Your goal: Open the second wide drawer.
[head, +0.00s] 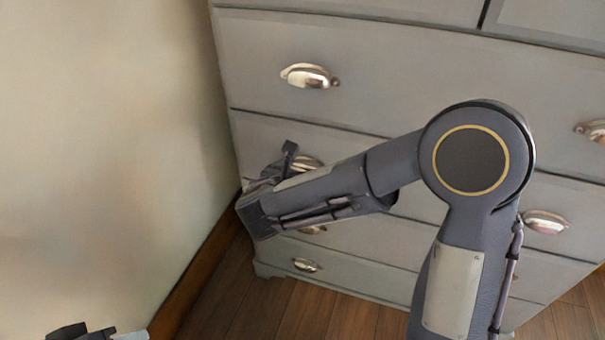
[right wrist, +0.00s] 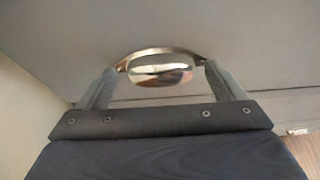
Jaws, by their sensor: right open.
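The grey dresser's second wide drawer (head: 262,137) looks shut, its front level with its neighbours. Its left metal cup handle (head: 308,163) is partly hidden behind my right gripper (head: 282,170). In the right wrist view this cup handle (right wrist: 160,70) sits between the two spread fingers of my right gripper (right wrist: 158,82). The fingers flank the handle at its left and right ends; I cannot tell whether they touch it. My left gripper (head: 82,332) shows only as a dark piece at the bottom left edge, too cut off to read.
The wide drawer above (head: 400,70) and the lower drawers look shut, with similar cup handles. A beige wall (head: 100,140) with a brown baseboard (head: 198,270) stands close on the left. Wooden floor (head: 300,310) lies in front of the dresser. My right arm covers part of the dresser front.

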